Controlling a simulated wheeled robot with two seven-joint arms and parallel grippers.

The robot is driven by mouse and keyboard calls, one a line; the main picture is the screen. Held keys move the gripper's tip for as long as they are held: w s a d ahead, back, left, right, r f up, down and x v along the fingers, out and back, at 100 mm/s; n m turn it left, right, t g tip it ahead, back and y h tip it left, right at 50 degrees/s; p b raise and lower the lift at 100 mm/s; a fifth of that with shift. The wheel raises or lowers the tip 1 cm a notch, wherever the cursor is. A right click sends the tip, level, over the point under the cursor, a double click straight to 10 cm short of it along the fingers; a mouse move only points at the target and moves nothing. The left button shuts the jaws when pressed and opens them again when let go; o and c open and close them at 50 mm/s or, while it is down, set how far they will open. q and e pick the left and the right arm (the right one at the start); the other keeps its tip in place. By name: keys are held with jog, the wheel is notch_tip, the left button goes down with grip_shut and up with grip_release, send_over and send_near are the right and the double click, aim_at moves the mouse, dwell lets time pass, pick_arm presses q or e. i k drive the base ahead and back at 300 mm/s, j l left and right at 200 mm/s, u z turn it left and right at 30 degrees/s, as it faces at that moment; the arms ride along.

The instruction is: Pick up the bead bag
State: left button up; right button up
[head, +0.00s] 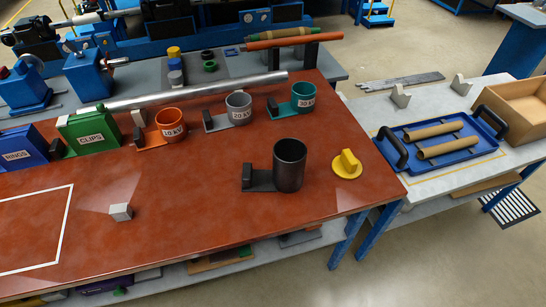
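Nothing in the head view can be clearly told as a bead bag. A small light grey block (120,212) sits alone on the red-brown table (215,215), right of a white outlined area; I cannot tell whether it is the bag. A black cup (289,165) with a side block stands towards the table's right, its inside dark. A yellow knobbed disc (347,164) lies to its right. Neither of my grippers is in view.
Orange (170,125), grey (239,107) and teal (304,97) labelled cups stand along the back, near a long metal rod (190,91). Green CLIPS (88,133) and blue RINGS (25,148) bins are left. A blue tray (440,140) holds two brown tubes. The table's front middle is clear.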

aim_at(122, 212)
jog(key=j+u, duration=0.15)
jog(key=u, duration=0.2)
jog(key=k+j+u, duration=0.1)
jog(key=u, duration=0.3)
jog(key=j+u, duration=0.35)
jog(key=l, duration=0.1)
